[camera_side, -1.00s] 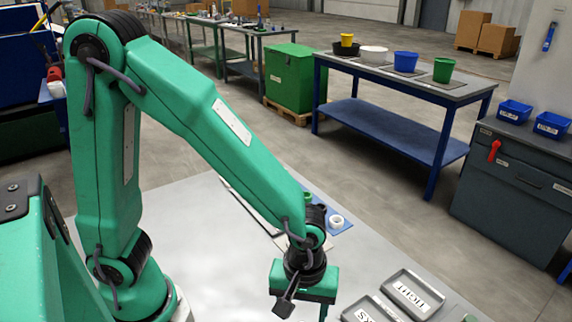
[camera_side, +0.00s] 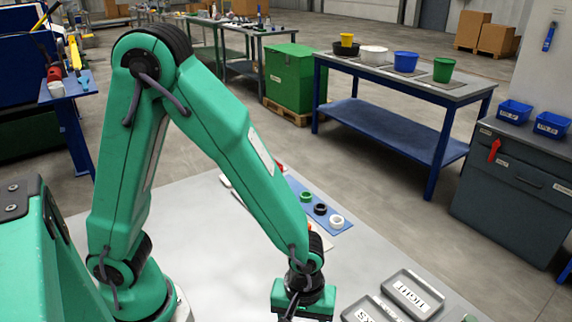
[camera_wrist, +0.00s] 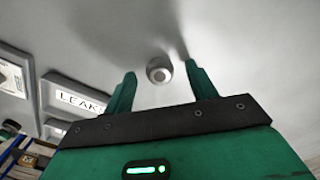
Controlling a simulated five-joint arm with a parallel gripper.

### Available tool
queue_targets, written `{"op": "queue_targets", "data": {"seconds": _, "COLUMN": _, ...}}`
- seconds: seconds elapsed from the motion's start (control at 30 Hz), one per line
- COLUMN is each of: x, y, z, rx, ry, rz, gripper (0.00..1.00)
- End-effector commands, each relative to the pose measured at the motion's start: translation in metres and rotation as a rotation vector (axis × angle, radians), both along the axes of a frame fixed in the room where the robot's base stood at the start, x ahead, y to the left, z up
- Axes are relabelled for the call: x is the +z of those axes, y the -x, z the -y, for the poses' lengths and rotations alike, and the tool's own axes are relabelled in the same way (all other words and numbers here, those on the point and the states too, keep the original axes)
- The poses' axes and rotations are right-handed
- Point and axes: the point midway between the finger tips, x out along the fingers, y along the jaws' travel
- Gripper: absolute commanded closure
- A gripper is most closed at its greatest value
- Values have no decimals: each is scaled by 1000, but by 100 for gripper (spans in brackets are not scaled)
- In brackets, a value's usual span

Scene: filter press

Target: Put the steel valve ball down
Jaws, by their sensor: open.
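The steel valve ball (camera_wrist: 159,70) shows in the wrist view as a small grey ball with a round opening. It appears to be on the pale tabletop, between and slightly beyond my fingertips. My gripper (camera_wrist: 160,69) is open, with a clear gap between each finger and the ball. In the side view my gripper (camera_side: 303,300) is low at the bottom edge; its fingertips are cut off and the ball is not visible there.
A tray labelled LEAKS (camera_wrist: 52,110) and the TIGHT tray (camera_side: 435,303) lie beside my gripper. A blue mat (camera_side: 296,187) with green, black and white rings lies behind my arm. The tabletop around the ball is clear.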

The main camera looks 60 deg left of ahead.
Motion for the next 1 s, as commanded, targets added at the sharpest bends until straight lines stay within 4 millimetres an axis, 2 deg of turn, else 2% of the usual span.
{"op": "queue_targets", "data": {"seconds": 0.53, "x": -2, "y": 0, "z": 0, "rx": 0, "ry": 0, "rz": 0, "gripper": 43}}
{"op": "queue_targets", "data": {"seconds": 0.57, "x": -2, "y": 0, "z": 0, "rx": 0, "ry": 0, "rz": 0, "gripper": 45}}
{"op": "queue_targets", "data": {"seconds": 0.8, "x": -2, "y": 0, "z": 0, "rx": 0, "ry": 0, "rz": 0, "gripper": 91}}
{"op": "queue_targets", "data": {"seconds": 0.87, "x": -2, "y": 0, "z": 0, "rx": 0, "ry": 0, "rz": 0, "gripper": 95}}
{"op": "queue_targets", "data": {"seconds": 1.0, "x": -2, "y": 0, "z": 0, "rx": 0, "ry": 0, "rz": 0, "gripper": 95}}
